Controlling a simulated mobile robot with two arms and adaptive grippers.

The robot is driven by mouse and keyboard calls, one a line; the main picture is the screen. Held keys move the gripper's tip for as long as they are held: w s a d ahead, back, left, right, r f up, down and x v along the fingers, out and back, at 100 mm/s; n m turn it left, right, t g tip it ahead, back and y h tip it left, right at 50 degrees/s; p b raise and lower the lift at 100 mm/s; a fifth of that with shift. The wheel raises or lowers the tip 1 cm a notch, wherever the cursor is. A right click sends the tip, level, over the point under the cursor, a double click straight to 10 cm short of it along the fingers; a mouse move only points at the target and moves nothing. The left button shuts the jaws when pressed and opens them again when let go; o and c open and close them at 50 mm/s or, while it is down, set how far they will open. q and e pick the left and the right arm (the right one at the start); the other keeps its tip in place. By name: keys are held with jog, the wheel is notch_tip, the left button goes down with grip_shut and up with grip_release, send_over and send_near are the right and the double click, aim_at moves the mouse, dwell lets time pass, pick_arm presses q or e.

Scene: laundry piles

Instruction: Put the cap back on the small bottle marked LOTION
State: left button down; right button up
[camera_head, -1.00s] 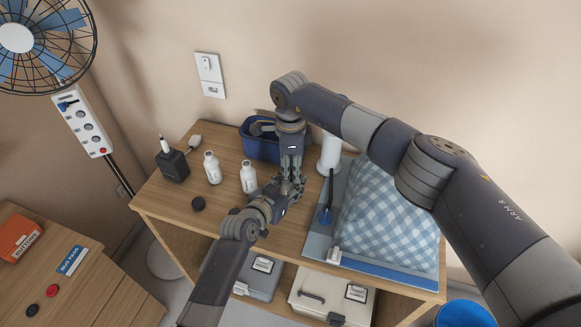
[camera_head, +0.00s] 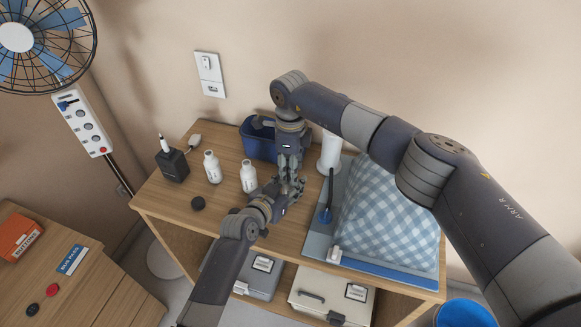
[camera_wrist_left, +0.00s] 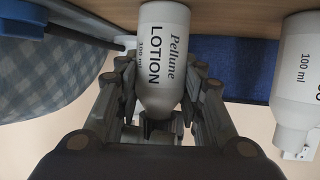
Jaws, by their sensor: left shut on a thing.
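A round black cap (camera_head: 198,203) lies on the tabletop.
Two white bottles (camera_head: 212,167) (camera_head: 248,176) stand left of my grippers; one shows 100 ml in the left wrist view (camera_wrist_left: 297,75). A blue bin (camera_head: 250,145) is behind, a checked cushion (camera_head: 385,215) right, and a black box (camera_head: 172,165) left. The front left tabletop is clear.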

dwell(0.3)
jog(key=shift+r, duration=2.4)
jog(key=shift+c, duration=1)
jog(key=shift+r+m, duration=0.6)
jog(key=shift+r, duration=1.15)
jog(key=shift+f, duration=4.05)
